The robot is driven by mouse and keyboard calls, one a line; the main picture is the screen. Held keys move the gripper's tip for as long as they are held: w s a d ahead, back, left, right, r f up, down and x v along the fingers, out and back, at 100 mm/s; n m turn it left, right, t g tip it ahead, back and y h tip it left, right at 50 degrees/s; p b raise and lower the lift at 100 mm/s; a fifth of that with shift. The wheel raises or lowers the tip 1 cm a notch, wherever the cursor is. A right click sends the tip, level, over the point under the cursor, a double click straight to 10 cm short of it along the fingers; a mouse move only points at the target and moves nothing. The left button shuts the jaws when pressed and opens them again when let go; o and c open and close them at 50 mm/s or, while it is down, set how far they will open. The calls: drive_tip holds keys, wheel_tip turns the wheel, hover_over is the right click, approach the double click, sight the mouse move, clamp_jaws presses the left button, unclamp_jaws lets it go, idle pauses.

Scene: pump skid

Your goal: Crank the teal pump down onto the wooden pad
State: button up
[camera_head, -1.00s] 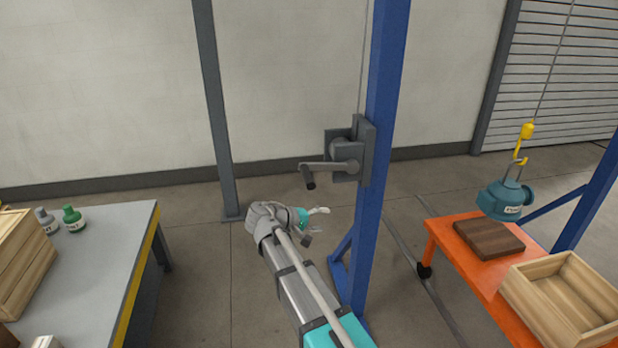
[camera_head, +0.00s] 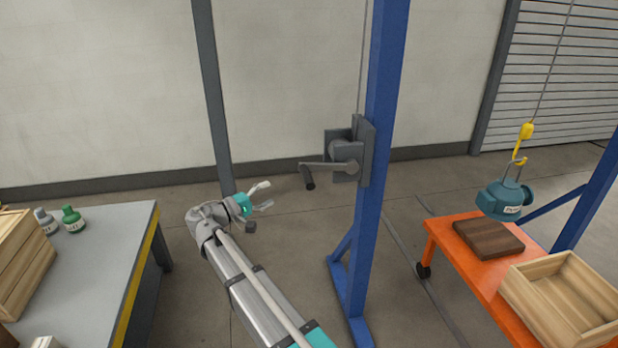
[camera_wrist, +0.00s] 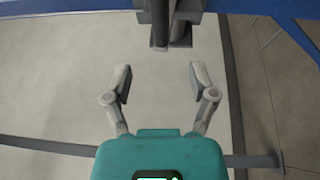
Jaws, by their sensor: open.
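The teal pump (camera_head: 504,200) hangs from a yellow hook (camera_head: 524,137) on a cable, above the wooden pad (camera_head: 488,238) with a gap between them. The pad lies on an orange cart (camera_head: 443,239). The winch (camera_head: 346,150) is fixed to the blue post (camera_head: 386,130), and its crank arm points left with a dark handle (camera_head: 309,179) at its end. My gripper (camera_head: 265,195) is left of and a little below the handle, apart from it. In the wrist view my gripper (camera_wrist: 159,80) is open and empty, with the dark handle (camera_wrist: 159,32) ahead beyond the fingertips.
An open wooden crate (camera_head: 560,300) stands on the cart's near part. A grey bench (camera_head: 100,270) at left holds a wooden box (camera_head: 22,260) and two small bottles (camera_head: 72,218). A grey wall post (camera_head: 213,100) stands behind my gripper. The floor between bench and blue post is clear.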

sight(307, 176)
drive_tip(key=p+x, duration=0.1)
drive_tip(key=x, duration=1.2)
drive_tip(key=shift+w+d, duration=0.2)
drive_tip(key=shift+d, duration=0.15)
